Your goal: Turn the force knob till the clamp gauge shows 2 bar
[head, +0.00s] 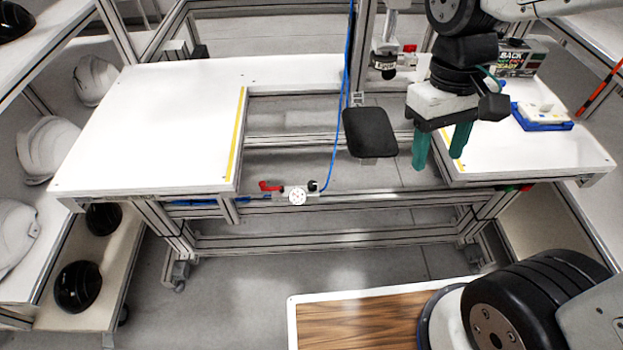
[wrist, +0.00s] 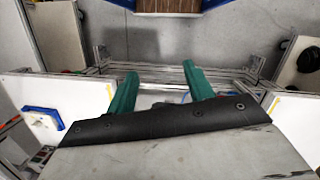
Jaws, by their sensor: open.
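The clamp gauge (head: 297,196) is a small round white dial on the front rail of the bench frame, in the middle of the head view. Its reading is too small to tell. A small black knob (head: 313,186) sits just right of it, where a blue hose comes down; I cannot tell for sure that this is the force knob. A red lever (head: 270,186) is left of the gauge. My gripper (head: 440,157) has two green fingers, spread apart and empty, pointing down well right of and above the gauge. The fingers also show in the wrist view (wrist: 161,72).
A black pad (head: 370,132) stands in the bench gap, between gauge and gripper. White tabletops flank the gap, the left one (head: 150,130) bare. A blue tray (head: 543,126) lies on the right top. Shelves with helmets (head: 50,147) stand left. The blue hose (head: 341,110) crosses the gap.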

